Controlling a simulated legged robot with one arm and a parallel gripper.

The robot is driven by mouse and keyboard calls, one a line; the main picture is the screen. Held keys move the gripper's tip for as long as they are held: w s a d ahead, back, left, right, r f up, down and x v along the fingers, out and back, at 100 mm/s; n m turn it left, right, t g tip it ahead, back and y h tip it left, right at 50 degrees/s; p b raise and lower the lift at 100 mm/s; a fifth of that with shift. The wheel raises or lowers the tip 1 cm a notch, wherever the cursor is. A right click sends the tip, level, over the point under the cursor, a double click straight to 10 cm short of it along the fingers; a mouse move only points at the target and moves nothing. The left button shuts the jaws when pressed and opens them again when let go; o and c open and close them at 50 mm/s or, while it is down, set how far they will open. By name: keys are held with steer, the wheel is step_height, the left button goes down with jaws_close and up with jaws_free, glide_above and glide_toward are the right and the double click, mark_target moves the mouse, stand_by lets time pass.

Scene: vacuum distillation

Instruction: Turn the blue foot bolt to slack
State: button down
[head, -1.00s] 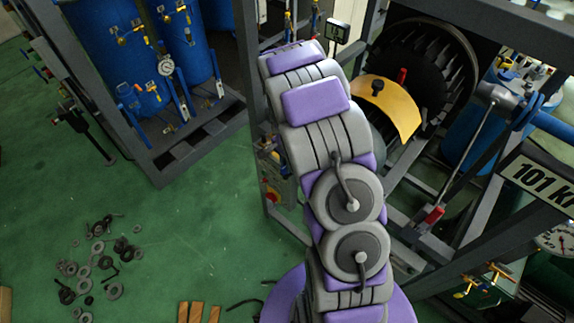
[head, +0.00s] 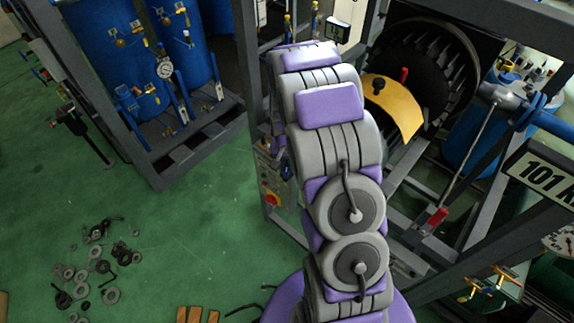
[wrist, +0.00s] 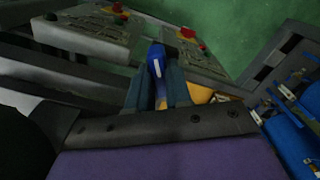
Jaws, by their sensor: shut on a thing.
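In the wrist view, a blue bolt-like piece (wrist: 156,62) with a pale mark on its face stands between the two grey-teal fingers of my gripper (wrist: 157,78). The fingers are shut on it, one at each side. It looks like the blue foot bolt, but its lower end and seat are hidden by the fingers and my wrist. In the head view my gripper and the bolt are hidden behind my arm, which reaches up to the frame.
Control boxes with red buttons (wrist: 188,33) lie just beyond the bolt. A dark steel frame (head: 243,80) stands beside my arm. Blue tanks (head: 105,60) are at the left.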

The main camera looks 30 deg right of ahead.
mark_target(287, 165)
steer(key=shift+w+r, duration=0.15)
steer(key=shift+w, duration=0.05)
steer(key=c, duration=1.2)
jaws_free()
steer(key=shift+c, duration=0.2)
steer(key=shift+o, duration=1)
steer(key=shift+d, duration=0.1)
step_height(287, 165, up, 17)
